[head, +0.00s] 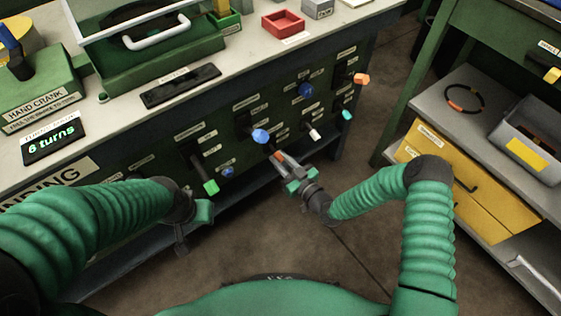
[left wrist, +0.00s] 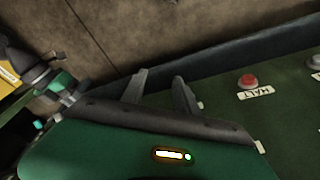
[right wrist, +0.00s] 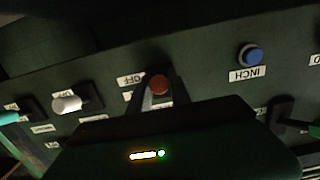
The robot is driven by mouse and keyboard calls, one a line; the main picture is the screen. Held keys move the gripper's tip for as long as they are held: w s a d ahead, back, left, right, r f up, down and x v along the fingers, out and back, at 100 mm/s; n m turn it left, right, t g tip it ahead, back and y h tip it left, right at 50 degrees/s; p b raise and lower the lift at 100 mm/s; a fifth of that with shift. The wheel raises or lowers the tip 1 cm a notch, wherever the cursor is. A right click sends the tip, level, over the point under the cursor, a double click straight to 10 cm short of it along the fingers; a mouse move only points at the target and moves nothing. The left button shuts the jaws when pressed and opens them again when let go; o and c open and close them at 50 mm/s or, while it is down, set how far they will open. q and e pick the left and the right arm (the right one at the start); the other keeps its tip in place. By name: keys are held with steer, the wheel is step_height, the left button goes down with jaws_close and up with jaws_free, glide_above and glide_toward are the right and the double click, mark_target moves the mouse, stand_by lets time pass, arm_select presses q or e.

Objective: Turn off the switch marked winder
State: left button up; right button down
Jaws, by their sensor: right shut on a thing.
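A switch with a red-orange tip (head: 278,156) sits on the dark green front panel of the bench (head: 235,135). In the right wrist view the tip (right wrist: 158,85) shows between the two fingers, beside a label reading OFF (right wrist: 132,79). My right gripper (head: 285,163) is shut on this switch. A label reading winder cannot be made out in any view. My left gripper (head: 186,238) is in front of the panel at the left. In the left wrist view its fingers (left wrist: 160,90) are apart and empty.
A red HALT button (left wrist: 248,81) shows in the left wrist view. A shelf with yellow drawers (head: 440,185) stands at the right.

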steer(key=shift+s+f, duration=0.1)
steer(key=shift+f, duration=0.1)
steer(key=c, duration=1.2)
jaws_free()
steer(key=shift+r, duration=0.1)
steer(key=shift+d, duration=0.1)
steer(key=shift+s+d+r, duration=0.1)
steer(key=shift+s+d, duration=0.05)
steer(key=shift+s, duration=0.05)
steer(key=f+p+v, duration=0.1)
steer(key=p+v, duration=0.4)
steer(key=v, duration=1.1)
steer(key=shift+r, duration=0.5)
